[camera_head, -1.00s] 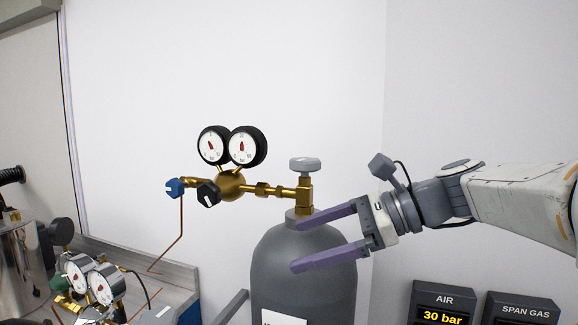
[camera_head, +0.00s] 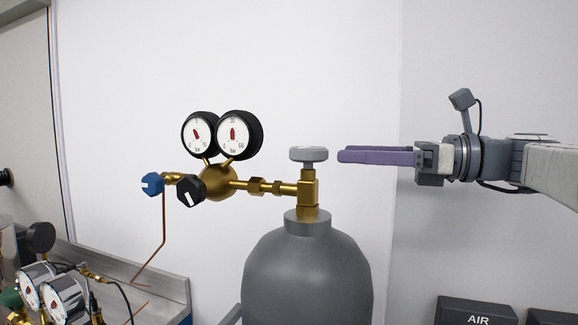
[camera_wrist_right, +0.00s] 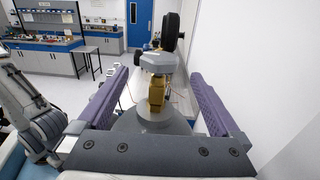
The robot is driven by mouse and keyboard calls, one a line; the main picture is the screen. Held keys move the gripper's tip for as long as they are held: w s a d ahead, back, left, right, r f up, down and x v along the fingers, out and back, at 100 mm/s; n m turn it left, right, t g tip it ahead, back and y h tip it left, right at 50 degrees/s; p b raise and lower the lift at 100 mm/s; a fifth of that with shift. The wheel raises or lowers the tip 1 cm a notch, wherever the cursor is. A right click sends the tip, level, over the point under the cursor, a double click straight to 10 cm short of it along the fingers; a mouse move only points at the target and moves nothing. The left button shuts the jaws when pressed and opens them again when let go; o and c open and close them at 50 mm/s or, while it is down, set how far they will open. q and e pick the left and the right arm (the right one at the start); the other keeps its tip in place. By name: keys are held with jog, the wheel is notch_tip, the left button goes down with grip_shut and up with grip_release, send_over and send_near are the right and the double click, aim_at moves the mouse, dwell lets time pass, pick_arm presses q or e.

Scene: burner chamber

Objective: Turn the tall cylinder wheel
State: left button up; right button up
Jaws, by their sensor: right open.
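The tall grey cylinder (camera_head: 308,275) stands upright in the head view, with a brass valve on its neck. Its grey wheel (camera_head: 309,154) sits on top of the valve. My right gripper (camera_head: 342,156) is level with the wheel, just to its right, with a small gap between. In the right wrist view, the wheel (camera_wrist_right: 158,62) lies ahead, between the two purple fingers of the open gripper (camera_wrist_right: 158,85). The fingers are spread well wider than the wheel. My left gripper is not in the head view.
A brass regulator (camera_head: 217,183) with two gauges (camera_head: 239,135), a blue knob (camera_head: 152,184) and a black knob (camera_head: 190,191) extends left from the valve. More gauges (camera_head: 66,298) stand at the lower left. A white wall is close behind. An AIR display (camera_head: 478,312) is at lower right.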

aim_at(292, 152)
jog(key=p+x, duration=0.3)
jog(key=x, duration=0.7)
jog(key=shift+a+p, duration=0.25)
jog(key=shift+p, duration=0.05)
jog(key=shift+w+a+f, duration=0.1)
jog(key=shift+a, duration=0.15)
jog(key=c, duration=1.2)
